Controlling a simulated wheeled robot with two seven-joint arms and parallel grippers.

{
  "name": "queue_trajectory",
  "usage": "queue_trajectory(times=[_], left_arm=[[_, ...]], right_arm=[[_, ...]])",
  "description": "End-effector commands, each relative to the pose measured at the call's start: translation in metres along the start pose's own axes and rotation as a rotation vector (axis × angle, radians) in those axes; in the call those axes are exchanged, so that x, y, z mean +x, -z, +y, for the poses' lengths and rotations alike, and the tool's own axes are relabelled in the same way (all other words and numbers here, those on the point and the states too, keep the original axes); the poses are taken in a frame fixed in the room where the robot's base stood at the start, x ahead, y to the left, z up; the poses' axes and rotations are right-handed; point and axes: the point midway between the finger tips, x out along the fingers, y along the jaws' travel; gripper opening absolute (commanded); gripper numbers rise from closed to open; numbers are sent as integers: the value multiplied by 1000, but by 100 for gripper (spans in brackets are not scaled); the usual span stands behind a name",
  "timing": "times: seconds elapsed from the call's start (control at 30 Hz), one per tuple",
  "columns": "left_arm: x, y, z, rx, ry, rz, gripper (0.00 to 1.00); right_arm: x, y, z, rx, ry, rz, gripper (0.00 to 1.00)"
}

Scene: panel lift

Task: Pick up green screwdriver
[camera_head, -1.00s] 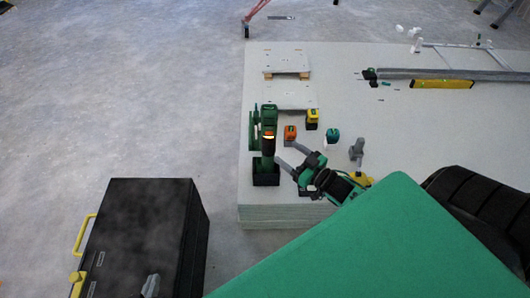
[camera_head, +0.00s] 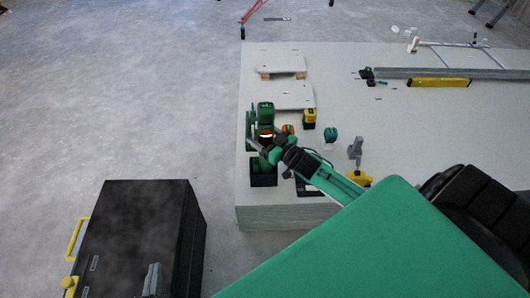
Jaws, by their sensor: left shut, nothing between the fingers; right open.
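The green screwdriver (camera_head: 265,112) is a cordless tool standing upright on its black base (camera_head: 263,180), near the left edge of a pale panel stack. My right gripper (camera_head: 262,151) reaches in from the right and is open at the tool's handle. One finger crosses in front of the handle. I cannot tell whether the fingers straddle it or touch it. The gripper hides part of the handle.
An orange tool (camera_head: 288,129) is partly hidden behind my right gripper. A yellow tool (camera_head: 309,119), a teal item (camera_head: 331,136) and a grey tool (camera_head: 355,148) stand to the right. A black toolbox (camera_head: 130,235) stands on the floor at left. Pale boards (camera_head: 282,95) lie behind.

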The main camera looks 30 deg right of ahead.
Motion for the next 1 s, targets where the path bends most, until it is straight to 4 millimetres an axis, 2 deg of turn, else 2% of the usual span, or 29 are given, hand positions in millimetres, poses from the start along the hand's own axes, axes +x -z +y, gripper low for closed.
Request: queue_trajectory(times=[0.33,0.67,1.0], left_arm=[[1,5,0,2,0,27,0],[1,5,-1,3,1,25,0],[1,5,-1,3,1,24,0]], right_arm=[[6,0,0,0,0,0,66],[6,0,0,0,0,0,1],[6,4,0,-1,1,6,0]])
